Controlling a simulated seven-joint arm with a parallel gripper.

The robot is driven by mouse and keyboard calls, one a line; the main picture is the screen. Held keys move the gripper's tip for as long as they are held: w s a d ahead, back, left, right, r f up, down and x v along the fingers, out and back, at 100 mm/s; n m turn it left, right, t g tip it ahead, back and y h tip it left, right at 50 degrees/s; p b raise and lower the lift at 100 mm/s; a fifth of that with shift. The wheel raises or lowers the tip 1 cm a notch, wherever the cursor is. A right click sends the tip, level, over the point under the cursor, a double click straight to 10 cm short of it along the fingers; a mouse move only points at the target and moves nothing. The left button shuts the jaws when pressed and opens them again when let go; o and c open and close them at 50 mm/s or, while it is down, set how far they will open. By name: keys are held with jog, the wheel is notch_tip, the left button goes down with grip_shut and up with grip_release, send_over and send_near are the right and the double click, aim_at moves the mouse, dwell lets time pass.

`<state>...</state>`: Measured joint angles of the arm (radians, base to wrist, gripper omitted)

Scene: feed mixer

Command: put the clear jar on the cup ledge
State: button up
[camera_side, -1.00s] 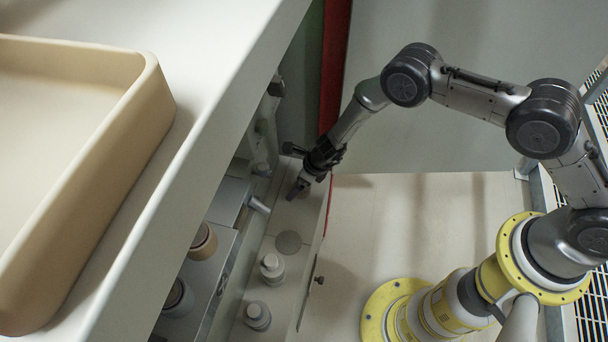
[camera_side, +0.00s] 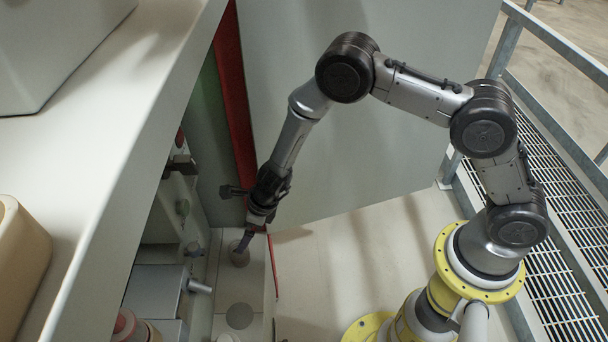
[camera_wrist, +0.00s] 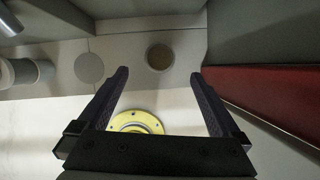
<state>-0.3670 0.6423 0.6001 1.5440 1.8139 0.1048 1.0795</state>
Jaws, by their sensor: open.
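My gripper (camera_side: 243,246) points down over the pale ledge (camera_side: 222,290), its fingers apart and holding nothing. In the wrist view my gripper (camera_wrist: 160,74) shows both dark fingers spread wide. A round, brownish, rimmed thing (camera_wrist: 160,57) lies beyond and between the fingertips; it may be the clear jar seen from above. In the side view a matching round shape (camera_side: 239,255) sits on the ledge at the fingertips. Its height and whether the fingers touch it cannot be told. A flat grey disc (camera_side: 239,316) marks the ledge nearer the camera and also shows in the wrist view (camera_wrist: 89,68).
The machine's grey block with a silver spout (camera_side: 199,287) stands left of the ledge. A red upright edge (camera_side: 234,110) and a grey panel (camera_side: 380,150) rise behind my gripper. A tan tray (camera_side: 22,262) is on the upper counter at left. A railing (camera_side: 555,40) stands at right.

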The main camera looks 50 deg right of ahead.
jog(key=s+d+r+n+t+y, duration=0.15)
jog(key=r+n, duration=0.55)
jog(key=r, duration=0.7)
jog(key=s+d+r+n+y, duration=0.1)
jog(key=s+r+n+y, duration=0.15)
jog(key=r+n, duration=0.7)
jog(key=s+d+r+n+h, duration=0.2)
jog(key=s+d+r+n, duration=0.35)
jog(key=s+r, duration=0.55)
jog(key=s+d+r+n+h, duration=0.1)
jog(key=s+d+n+h, duration=0.3)
jog(key=s+d, duration=0.8)
jog(key=s+n, duration=0.2)
jog(key=s, duration=0.1)
jog(key=shift+d+n+h, duration=0.15)
jog(key=shift+n+h, duration=0.15)
jog(key=shift+n, duration=0.1)
jog(key=shift+r+t, duration=0.1)
jog(key=shift+t, duration=0.15)
